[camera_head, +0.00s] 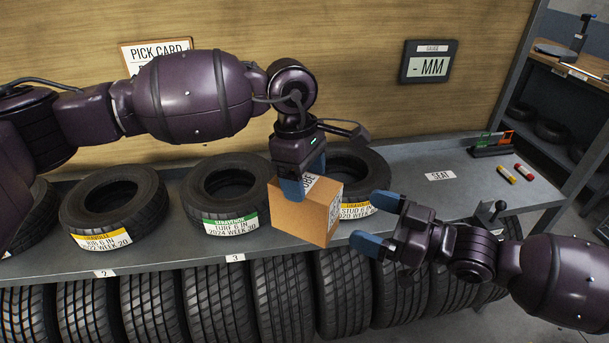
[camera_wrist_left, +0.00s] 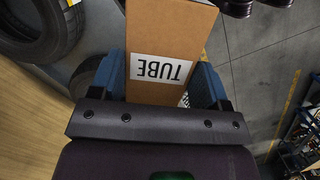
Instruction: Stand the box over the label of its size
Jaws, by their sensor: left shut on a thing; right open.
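A brown cardboard box (camera_head: 300,217) marked TUBE is in my left gripper (camera_head: 304,180), which is shut on it. The box is held in front of the tyres by the shelf's front edge; whether it touches the shelf, I cannot tell. In the left wrist view the box (camera_wrist_left: 168,40) sits between the blue fingers with its TUBE label upside down. My right gripper (camera_head: 376,222) is open and empty, right of the box. Shelf-edge labels 2 (camera_head: 105,273) and 3 (camera_head: 235,257) show. The pick card (camera_head: 157,50) is mostly hidden by my left arm.
Tyres with size bands stand on the shelf: a yellow-banded one (camera_head: 100,236), a green-banded one (camera_head: 229,220) and one behind the box (camera_head: 372,170). More tyres line up below. A SEAT label (camera_head: 440,176), gauge display (camera_head: 429,62) and small coloured cylinders (camera_head: 507,174) are at right.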

